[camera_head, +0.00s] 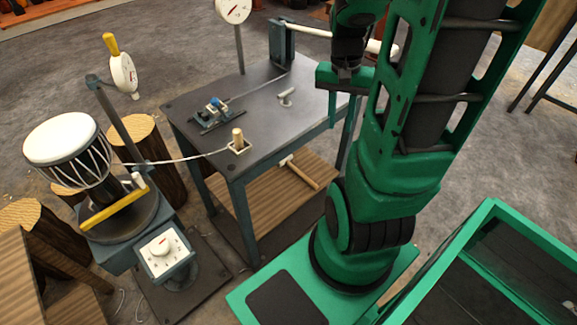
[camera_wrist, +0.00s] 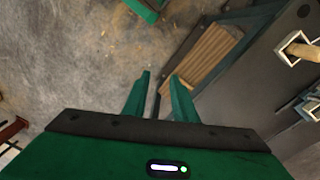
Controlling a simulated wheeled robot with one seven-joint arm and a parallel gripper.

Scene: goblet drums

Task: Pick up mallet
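A mallet (camera_head: 304,174) with a pale head and a wooden handle lies on the slatted lower shelf (camera_head: 262,205) of the dark worktable. It lies below the tabletop and left of my arm in the head view. I cannot make it out in the wrist view. My gripper (camera_wrist: 160,98) is open, its two green fingers apart with no object held between them. In the head view my gripper is high, beside the right end of the tabletop, its fingertips hard to make out. Part of the shelf (camera_wrist: 213,55) shows beyond the fingers in the wrist view.
The worktable (camera_head: 200,104) carries a clamp (camera_head: 213,112), a small pale fitting (camera_head: 285,96) and a wooden peg in a square socket (camera_head: 238,143). Table legs border the shelf.

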